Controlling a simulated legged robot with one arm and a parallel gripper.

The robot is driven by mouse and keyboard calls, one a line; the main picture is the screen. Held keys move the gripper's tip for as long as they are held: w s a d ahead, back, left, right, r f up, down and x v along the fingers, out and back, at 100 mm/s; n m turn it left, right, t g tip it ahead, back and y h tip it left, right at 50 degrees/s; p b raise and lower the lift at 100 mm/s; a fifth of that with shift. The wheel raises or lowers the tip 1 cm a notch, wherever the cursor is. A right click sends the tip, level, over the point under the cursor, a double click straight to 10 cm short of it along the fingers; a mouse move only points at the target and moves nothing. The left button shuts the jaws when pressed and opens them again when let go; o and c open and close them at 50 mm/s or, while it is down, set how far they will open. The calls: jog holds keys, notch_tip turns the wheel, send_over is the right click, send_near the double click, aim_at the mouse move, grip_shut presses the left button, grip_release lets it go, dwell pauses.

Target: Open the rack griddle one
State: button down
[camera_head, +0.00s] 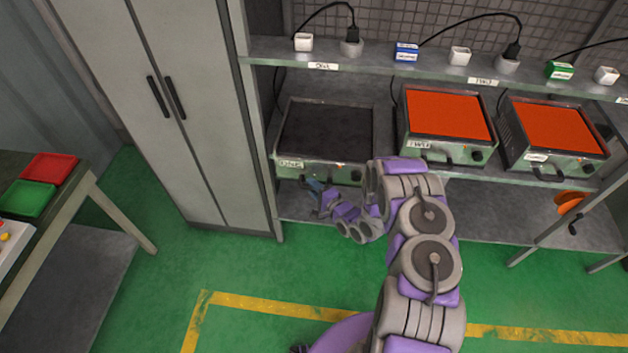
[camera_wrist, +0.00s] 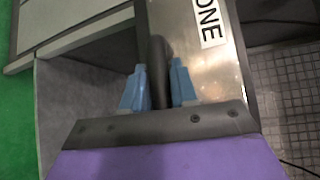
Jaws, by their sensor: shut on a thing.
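The griddle one (camera_head: 325,135) is a green metal box with a dark top, on the rack's middle shelf at the left. Its front panel with the label "ONE" (camera_wrist: 208,22) fills the top of the wrist view. A dark handle (camera_wrist: 157,60) sticks out from that panel. My gripper (camera_head: 312,185) is at the lower front edge of griddle one in the head view. In the wrist view my gripper's blue fingers (camera_wrist: 158,88) stand on both sides of the handle and are shut on it. My arm hides part of the shelf edge in the head view.
Two griddles with orange tops, griddle two (camera_head: 447,115) and another (camera_head: 556,130), stand to the right. The upper shelf (camera_head: 400,62) holds plugs and small blocks with cables. A grey cabinet (camera_head: 160,90) stands left of the rack. Green floor (camera_head: 240,265) is clear in front.

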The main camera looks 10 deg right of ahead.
jog(key=shift+s+f, duration=0.2)
jog(key=shift+s, duration=0.1)
jog(key=c, duration=1)
grip_release()
jog(key=shift+w, duration=0.1)
jog(key=shift+r, duration=0.1)
jog(key=v, duration=1.7)
jog(key=shift+p, duration=0.3)
jog(key=shift+d, duration=0.15)
